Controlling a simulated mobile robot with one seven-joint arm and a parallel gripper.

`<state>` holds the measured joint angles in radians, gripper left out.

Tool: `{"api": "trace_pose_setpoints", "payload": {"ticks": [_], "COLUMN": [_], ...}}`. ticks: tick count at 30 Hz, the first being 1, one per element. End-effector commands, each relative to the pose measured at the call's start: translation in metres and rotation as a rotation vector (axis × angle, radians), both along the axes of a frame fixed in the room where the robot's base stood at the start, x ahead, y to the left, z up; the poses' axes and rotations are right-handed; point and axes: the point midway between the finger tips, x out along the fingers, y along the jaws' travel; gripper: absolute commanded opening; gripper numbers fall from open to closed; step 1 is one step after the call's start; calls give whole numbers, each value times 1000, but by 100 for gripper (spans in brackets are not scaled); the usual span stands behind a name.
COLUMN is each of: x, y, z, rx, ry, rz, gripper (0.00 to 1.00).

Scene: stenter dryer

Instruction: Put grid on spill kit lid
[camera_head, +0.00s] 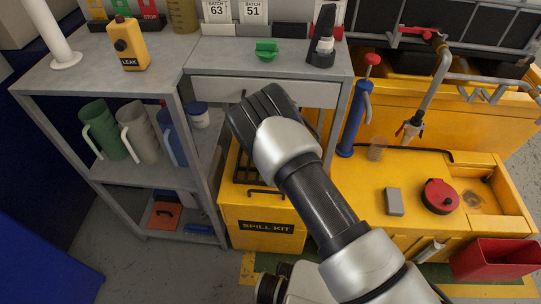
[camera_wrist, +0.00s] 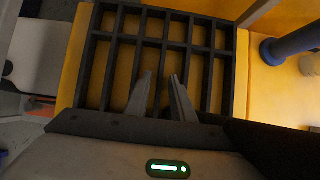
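The black grid (camera_wrist: 128,38) fills the upper middle of the wrist view, lying over the yellow spill kit lid (camera_wrist: 68,75), which shows through its cells. In the head view, the yellow spill kit box (camera_head: 265,212) stands between the grey shelf and the yellow bund, and part of the grid (camera_head: 244,168) shows on top, left of my gripper. My gripper (camera_wrist: 161,78) is over the grid with its two fingers apart, one on each side of a bar. I cannot tell whether the fingers touch the bar. My arm hides much of the grid in the head view.
A grey shelf unit (camera_head: 208,143) with jugs stands close on the left, and its top overhangs behind. A blue pump (camera_head: 355,120) stands close on the right, also in the wrist view (camera_wrist: 285,47). A red round lid (camera_head: 440,196) and grey block (camera_head: 394,201) lie on the yellow bund.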

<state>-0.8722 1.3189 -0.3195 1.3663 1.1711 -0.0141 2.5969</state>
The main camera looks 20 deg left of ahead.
Motion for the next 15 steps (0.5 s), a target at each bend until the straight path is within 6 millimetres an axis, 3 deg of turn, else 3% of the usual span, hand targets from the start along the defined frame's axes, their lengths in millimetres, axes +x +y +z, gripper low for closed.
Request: {"api": "trace_pose_setpoints", "payload": {"ticks": [10, 15], "x": [0, -10], "y": [0, -3], "z": [4, 25], "rx": [2, 5], "ry": [-3, -3], "rz": [-2, -6], "gripper": [25, 25]}}
